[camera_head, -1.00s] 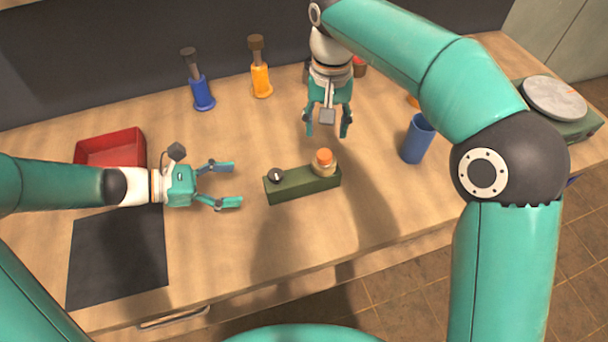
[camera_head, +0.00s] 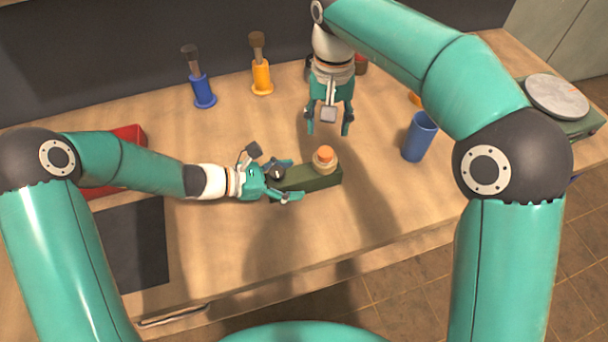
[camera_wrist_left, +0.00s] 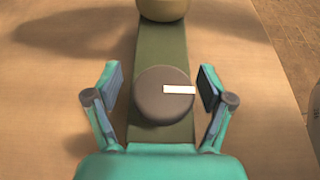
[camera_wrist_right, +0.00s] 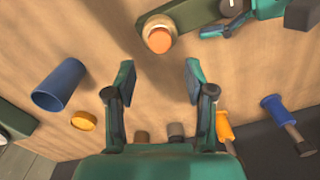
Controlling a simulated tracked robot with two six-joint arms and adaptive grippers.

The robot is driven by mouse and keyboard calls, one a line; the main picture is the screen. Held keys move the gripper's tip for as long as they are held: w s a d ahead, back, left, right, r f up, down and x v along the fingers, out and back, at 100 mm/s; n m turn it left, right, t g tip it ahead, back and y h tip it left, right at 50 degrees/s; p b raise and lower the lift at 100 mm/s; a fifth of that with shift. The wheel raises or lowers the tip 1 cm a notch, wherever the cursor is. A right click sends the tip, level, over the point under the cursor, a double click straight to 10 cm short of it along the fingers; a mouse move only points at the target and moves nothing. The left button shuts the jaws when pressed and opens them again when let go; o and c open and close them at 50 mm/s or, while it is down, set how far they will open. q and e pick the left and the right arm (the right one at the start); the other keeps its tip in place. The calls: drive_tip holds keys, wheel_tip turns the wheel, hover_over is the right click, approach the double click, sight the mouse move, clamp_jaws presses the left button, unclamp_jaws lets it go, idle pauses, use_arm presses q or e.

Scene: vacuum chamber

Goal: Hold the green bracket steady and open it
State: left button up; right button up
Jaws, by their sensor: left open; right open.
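The green bracket (camera_head: 318,180) is a dark green bar lying on the table. It carries a dark round knob with a white mark (camera_wrist_left: 164,95) at its left end and a jar with an orange top (camera_head: 324,160) at its right end. My left gripper (camera_head: 289,180) is open at the bracket's left end. In the left wrist view its fingers (camera_wrist_left: 162,92) stand on either side of the bar and knob, with gaps showing. My right gripper (camera_head: 328,124) is open and empty above the table, behind the jar. The jar (camera_wrist_right: 158,37) and bracket also show in the right wrist view.
A blue cup (camera_head: 419,138) stands at the right, near a scale-like device with a round plate (camera_head: 556,96). Blue (camera_head: 203,92) and yellow (camera_head: 261,78) brush-like tools stand at the back. A red tray (camera_head: 131,133) is partly hidden behind my left arm.

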sight(326, 151)
use_arm(q)
drive_tip(key=c, duration=1.5)
use_arm(e)
drive_tip(key=shift+o, duration=0.2)
use_arm(q)
clamp_jaws()
use_arm(e)
drive_tip(key=shift+o, duration=0.7)
wheel_tip(326, 151, down, 8)
drive_tip(key=n, duration=0.6)
drive_tip(key=shift+w+r, duration=0.1)
